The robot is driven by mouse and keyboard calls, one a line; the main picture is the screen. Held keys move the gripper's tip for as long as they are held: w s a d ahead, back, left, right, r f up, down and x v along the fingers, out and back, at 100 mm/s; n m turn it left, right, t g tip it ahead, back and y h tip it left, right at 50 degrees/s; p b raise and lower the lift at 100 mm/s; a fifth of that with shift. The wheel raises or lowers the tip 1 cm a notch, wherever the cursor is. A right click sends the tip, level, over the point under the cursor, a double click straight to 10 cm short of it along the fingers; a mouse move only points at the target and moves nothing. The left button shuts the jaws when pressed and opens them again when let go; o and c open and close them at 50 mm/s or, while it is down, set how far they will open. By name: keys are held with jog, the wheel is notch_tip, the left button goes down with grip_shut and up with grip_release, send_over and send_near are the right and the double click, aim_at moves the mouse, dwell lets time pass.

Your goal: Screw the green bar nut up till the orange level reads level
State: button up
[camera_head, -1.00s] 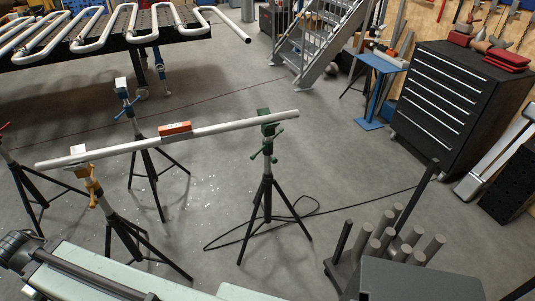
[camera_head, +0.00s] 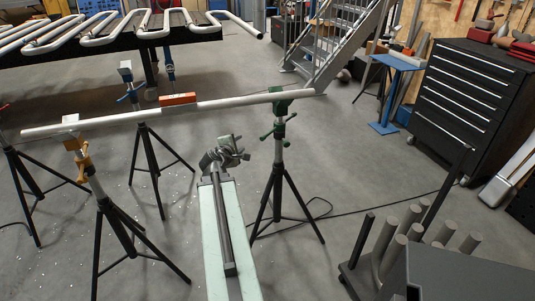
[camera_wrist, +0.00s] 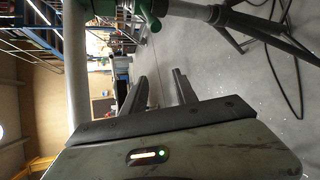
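The green stand's bar nut (camera_head: 279,127) sits on its post just below the green head (camera_head: 278,107); green parts also show at the top of the wrist view (camera_wrist: 218,14). The orange level (camera_head: 178,99) lies on a long pale pipe (camera_head: 235,101), which rests across the stands and slopes up to the right in the picture. The level's reading is too small to tell. My gripper (camera_head: 232,148) is left of the green nut and apart from it. In the wrist view my gripper (camera_wrist: 160,88) has its two fingers spread with nothing between them.
An orange-handled stand (camera_head: 85,165) carries the pipe's left end. A blue-handled stand (camera_head: 128,90) is behind. A cable (camera_head: 345,212) lies on the floor near the green stand. A rack of grey cylinders (camera_head: 405,240) stands front right. A dark tool cabinet (camera_head: 465,100) is at right.

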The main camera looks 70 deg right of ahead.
jog(key=n+h+b, duration=0.1)
jog(key=n+h, duration=0.1)
send_near(267, 136)
jog(key=r+x, duration=0.1)
jog(key=x, duration=0.3)
jog(key=shift+g, duration=0.4)
jog(key=d, duration=0.2)
jog(key=d+f+b, duration=0.1)
jog(key=d, duration=0.2)
jog(key=w+d+f+b, duration=0.1)
jog(key=d, duration=0.2)
jog(key=shift+f, duration=0.2)
jog(key=shift+a, duration=0.1)
grip_shut()
